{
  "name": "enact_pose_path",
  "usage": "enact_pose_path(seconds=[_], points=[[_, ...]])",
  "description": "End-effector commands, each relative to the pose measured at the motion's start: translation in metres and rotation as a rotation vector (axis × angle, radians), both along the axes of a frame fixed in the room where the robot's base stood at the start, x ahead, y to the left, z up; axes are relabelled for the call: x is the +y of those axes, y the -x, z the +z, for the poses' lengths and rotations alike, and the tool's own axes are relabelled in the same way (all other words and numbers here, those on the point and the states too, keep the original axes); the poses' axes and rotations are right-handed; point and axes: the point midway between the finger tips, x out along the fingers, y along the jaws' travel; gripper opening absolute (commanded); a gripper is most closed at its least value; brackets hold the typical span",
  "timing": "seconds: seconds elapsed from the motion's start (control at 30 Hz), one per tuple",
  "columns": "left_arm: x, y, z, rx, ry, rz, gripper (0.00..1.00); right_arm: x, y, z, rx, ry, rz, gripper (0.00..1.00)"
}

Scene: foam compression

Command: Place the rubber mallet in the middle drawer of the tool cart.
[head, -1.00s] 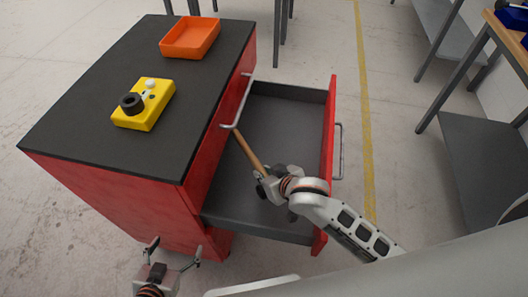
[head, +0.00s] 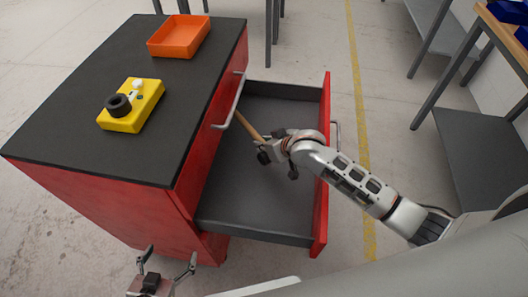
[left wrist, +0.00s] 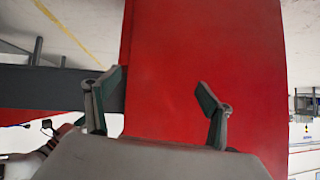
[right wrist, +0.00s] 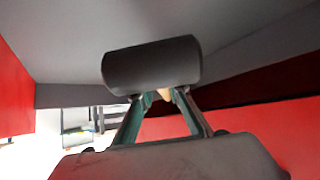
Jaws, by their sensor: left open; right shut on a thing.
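The tool cart (head: 75,100) is red with a dark top. One drawer (head: 255,205) is pulled out below a shut drawer's handle (head: 230,108). My right gripper (head: 277,162) is over the open drawer, shut on the rubber mallet. The mallet's wooden handle (head: 248,126) slants up and left towards the cart; its head is hidden in the head view. The right wrist view shows the dark cylindrical head (right wrist: 150,66) just beyond the fingertips. Contact with the drawer floor cannot be told. My left gripper (head: 168,259) is open and empty beside the cart, facing a red panel (left wrist: 165,65).
An orange tray (head: 180,36) and a yellow box (head: 132,106) with a black knob stand on the cart top. The drawer's red front (head: 322,180) stands to the right of my right gripper. Grey-shelved benches stand at the right. The drawer floor around the gripper looks bare.

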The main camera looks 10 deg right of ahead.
Motion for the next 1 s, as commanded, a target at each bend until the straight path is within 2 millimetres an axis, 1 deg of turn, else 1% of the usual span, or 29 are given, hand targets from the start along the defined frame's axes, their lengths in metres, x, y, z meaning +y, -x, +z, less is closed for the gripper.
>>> enact_pose_path(seconds=[0.03, 0.07, 0.1, 0.2, 0.37, 0.43, 0.6, 0.7, 1.0], points=[[0.000, 0.001, -0.004, 0.002, -0.003, -0.001, 0.82, -0.005, -0.011, 0.000, -0.004, 0.001, -0.001, 0.00], [0.000, 0.001, -0.005, 0.003, -0.003, -0.001, 0.82, -0.007, -0.016, 0.000, -0.003, 0.000, -0.001, 0.00], [0.000, 0.002, -0.008, 0.006, -0.005, -0.001, 0.82, -0.007, -0.017, -0.006, 0.001, -0.001, 0.000, 0.00], [0.001, 0.002, -0.011, 0.007, -0.010, -0.003, 0.82, -0.006, -0.014, -0.020, 0.002, -0.003, 0.000, 0.00], [0.002, 0.001, -0.010, 0.002, -0.013, -0.002, 0.82, -0.006, -0.015, -0.025, -0.002, -0.001, -0.001, 0.00], [0.003, 0.000, -0.010, -0.001, -0.014, -0.002, 0.82, -0.006, -0.015, -0.031, -0.001, -0.002, 0.000, 0.00], [0.005, -0.001, -0.017, -0.003, -0.020, -0.002, 0.82, -0.006, -0.014, -0.059, 0.003, 0.000, 0.000, 0.00], [0.007, -0.003, -0.021, -0.003, -0.028, -0.002, 0.82, -0.006, -0.014, -0.070, 0.002, -0.002, 0.000, 0.00], [0.009, -0.011, -0.013, -0.021, -0.031, 0.000, 0.82, -0.006, -0.015, -0.069, -0.002, -0.002, 0.000, 0.00]])
